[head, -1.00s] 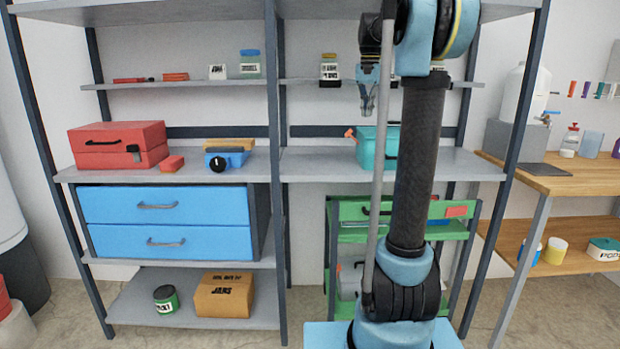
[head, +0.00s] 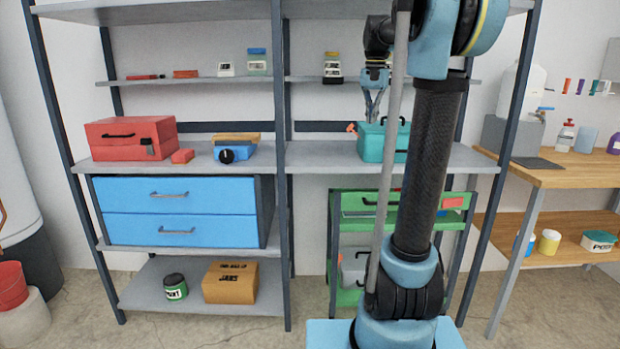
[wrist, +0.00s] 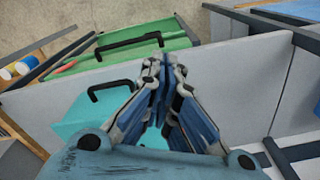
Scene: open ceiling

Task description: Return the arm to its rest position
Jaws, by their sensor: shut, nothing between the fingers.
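My gripper (head: 373,115) is shut and empty, pointing down in the head view. It appears just above or in front of the teal toolbox (head: 370,143) on the right middle shelf; the head view does not settle the depth. In the wrist view my gripper (wrist: 160,62) has its fingertips together, with the teal toolbox (wrist: 75,130) and its black handle to the left and below. My arm stands upright and folds over at the top, hiding part of the toolbox and shelf.
A shelving unit (head: 281,110) stands in front of me. It holds a red toolbox (head: 125,140), blue drawers (head: 170,195) and small jars. A green cart (head: 350,228) stands beneath the right shelf. A wooden workbench (head: 560,172) is at the right. Floor shows in front of the shelves.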

